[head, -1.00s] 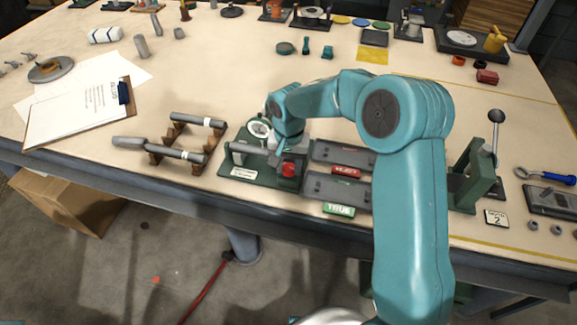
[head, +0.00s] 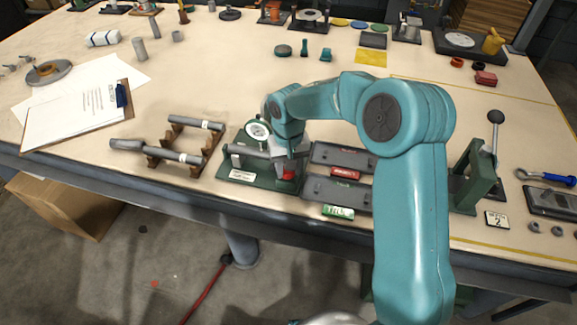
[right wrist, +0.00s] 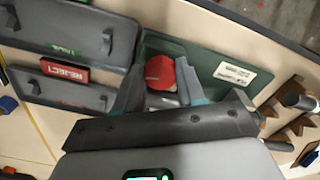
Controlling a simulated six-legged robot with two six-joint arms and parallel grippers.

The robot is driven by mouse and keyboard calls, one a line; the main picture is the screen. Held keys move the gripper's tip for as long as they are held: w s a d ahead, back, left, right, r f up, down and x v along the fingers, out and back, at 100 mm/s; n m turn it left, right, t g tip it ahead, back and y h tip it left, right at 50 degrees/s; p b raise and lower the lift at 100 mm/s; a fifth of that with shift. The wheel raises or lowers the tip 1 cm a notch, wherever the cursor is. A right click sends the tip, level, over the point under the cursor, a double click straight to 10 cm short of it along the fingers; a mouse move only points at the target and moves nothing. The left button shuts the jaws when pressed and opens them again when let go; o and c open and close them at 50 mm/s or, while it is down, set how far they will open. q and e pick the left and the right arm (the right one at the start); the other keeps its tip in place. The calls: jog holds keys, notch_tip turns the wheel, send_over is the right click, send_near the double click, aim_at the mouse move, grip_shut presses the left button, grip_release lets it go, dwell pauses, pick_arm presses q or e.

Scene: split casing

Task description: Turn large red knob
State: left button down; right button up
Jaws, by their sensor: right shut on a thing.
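The large red knob (head: 289,174) is at the front right of the green dial-gauge fixture (head: 235,174), near the table's front edge. It is partly hidden by my right gripper (head: 292,164), which reaches down to it. In the right wrist view, the red knob (right wrist: 160,72) shows between the two fingertips of my right gripper (right wrist: 160,84), one finger on each side, and the jaws are shut on it. A grey shaft (head: 245,150) lies across the fixture, below the round white dial (head: 258,130). My left gripper is not in view.
Two grey trays stand right of the fixture, with a red REJECT label (head: 346,172) and a green label (head: 338,212). A brown rack (head: 154,162) with grey shafts stands to the left. A green lever press (head: 475,175) stands further right.

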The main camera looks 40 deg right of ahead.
jog(key=o, duration=1.1)
jog(key=shift+c, duration=0.2)
notch_tip(320, 180, up, 16)
jog(key=shift+r, duration=0.2)
jog(key=shift+f, duration=0.1)
